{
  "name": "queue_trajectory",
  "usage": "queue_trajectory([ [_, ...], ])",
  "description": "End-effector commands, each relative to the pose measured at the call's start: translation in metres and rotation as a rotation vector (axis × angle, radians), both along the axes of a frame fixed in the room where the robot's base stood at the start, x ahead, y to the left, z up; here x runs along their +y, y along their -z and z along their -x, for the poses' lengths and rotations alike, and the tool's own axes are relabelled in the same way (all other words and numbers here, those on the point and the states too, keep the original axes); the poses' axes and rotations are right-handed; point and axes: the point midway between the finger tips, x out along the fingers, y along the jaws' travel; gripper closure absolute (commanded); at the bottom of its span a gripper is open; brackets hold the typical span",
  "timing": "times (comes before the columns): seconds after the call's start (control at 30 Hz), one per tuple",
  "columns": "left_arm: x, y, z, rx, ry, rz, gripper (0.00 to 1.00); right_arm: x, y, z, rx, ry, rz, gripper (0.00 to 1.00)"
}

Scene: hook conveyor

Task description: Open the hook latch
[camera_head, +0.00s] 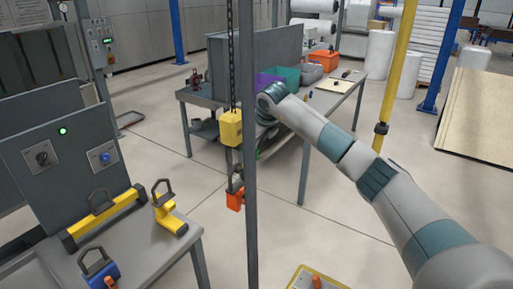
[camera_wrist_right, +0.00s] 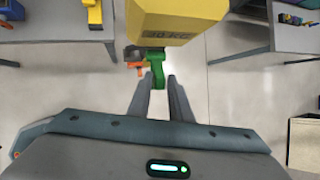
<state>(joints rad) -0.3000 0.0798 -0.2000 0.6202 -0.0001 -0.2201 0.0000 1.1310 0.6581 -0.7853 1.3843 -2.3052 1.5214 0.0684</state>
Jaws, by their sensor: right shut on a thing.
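The yellow hoist block (camera_head: 230,128) hangs on a dark chain, with a dark and orange hook (camera_head: 235,197) below it. In the right wrist view the yellow block (camera_wrist_right: 175,20) fills the top, and a green latch piece (camera_wrist_right: 156,72) shows under it beside a small orange part (camera_wrist_right: 135,64). My right gripper (camera_wrist_right: 164,78) is shut on the green latch, its fingers coming up from below. In the head view my right arm reaches in from the right, and the fingers are largely hidden near the grey post. My left gripper is not in view.
A grey post (camera_head: 248,230) stands close to the hook. A workbench (camera_head: 340,95) with bins is behind. At left, a grey table (camera_head: 155,255) holds a yellow bar with a handle (camera_head: 105,217), a yellow hooked piece (camera_head: 168,210) and a blue weight (camera_head: 98,268).

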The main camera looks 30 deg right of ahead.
Motion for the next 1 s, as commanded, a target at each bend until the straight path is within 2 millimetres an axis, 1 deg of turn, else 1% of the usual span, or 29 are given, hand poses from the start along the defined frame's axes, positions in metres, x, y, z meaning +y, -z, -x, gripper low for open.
queue_trajectory([
  [0.03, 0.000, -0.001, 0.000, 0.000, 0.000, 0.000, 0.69, -0.005, -0.008, -0.003, 0.004, 0.011, 0.013, 0.96],
  [0.23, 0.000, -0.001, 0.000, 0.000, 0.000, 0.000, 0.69, -0.004, -0.014, -0.005, 0.062, 0.012, 0.047, 0.96],
  [0.73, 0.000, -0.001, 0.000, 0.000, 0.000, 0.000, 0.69, -0.004, -0.015, -0.005, 0.084, 0.011, 0.060, 0.96],
  [1.0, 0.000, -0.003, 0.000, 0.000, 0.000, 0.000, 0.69, -0.001, -0.024, -0.010, 0.138, 0.011, 0.091, 0.96],
])
